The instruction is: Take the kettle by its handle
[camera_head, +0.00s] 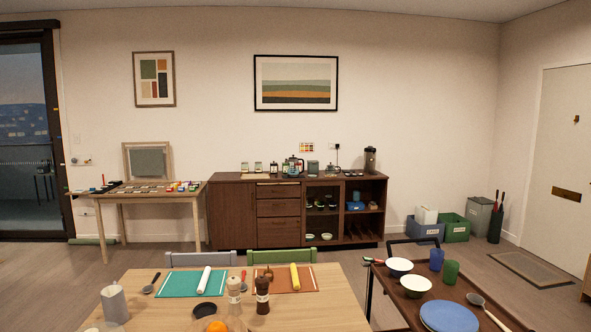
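What looks like the kettle (292,167) stands upright on top of the dark wooden sideboard (231,178) against the far wall. It looks glassy with a dark handle, but it is small in this view and its handle side is hard to make out. A smaller pot-like vessel (333,169) stands to its right. Neither of my grippers is in view, and nothing is touching the kettle.
A wooden table (150,283) with mats, mills and a grey jug (113,303) stands in front, with two chairs (201,259) behind it. A dark trolley (390,300) with bowls and plates is at right. Open floor lies between table and sideboard.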

